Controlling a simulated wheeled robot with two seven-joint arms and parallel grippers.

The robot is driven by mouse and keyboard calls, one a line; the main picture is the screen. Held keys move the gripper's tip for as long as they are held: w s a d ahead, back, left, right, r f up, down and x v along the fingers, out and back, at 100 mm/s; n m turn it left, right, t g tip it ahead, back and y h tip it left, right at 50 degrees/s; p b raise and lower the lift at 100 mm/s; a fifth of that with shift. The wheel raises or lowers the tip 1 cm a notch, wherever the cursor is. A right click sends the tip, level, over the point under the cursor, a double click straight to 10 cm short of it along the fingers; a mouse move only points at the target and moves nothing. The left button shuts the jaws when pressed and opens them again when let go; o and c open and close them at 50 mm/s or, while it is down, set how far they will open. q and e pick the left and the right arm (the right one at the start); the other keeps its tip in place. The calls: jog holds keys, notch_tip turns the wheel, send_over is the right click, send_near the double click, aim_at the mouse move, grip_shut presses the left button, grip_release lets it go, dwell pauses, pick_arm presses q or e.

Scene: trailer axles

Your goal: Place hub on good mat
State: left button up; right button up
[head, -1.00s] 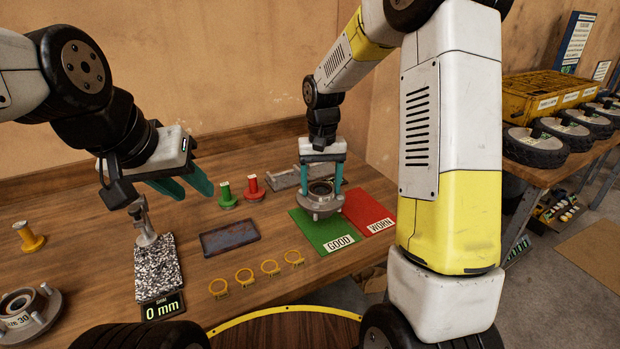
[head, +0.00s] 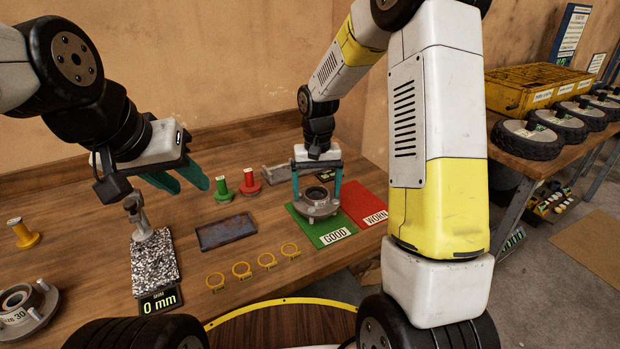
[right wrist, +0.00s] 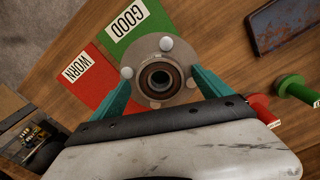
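The part of the mat under the hub is hidden. My left gripper (head: 185,185) is open and empty over the left of the bench.
Green (head: 223,190) and red (head: 250,183) spools stand behind a dark tray (head: 227,232). Several yellow rings lie in front. A gauge stand (head: 152,262) reads 0 mm. Another hub (head: 22,308) and a yellow spool (head: 23,234) are at the left.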

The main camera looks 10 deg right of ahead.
jog(key=shift+r, duration=0.1)
notch_tip(320, 180, up, 12)
jog(key=s+d+r+t+y, duration=0.1)
jog(key=s+d+r+t, duration=0.1)
jog(key=s, duration=0.9)
jog(key=s+d+r+t+y, duration=0.1)
jog(key=s+r+t, duration=0.3)
jog(key=s, duration=0.7)
jog(key=shift+s+d+r+n, duration=0.2)
jog(key=shift+d+r+n, duration=0.15)
jog(key=shift+r, duration=0.55)
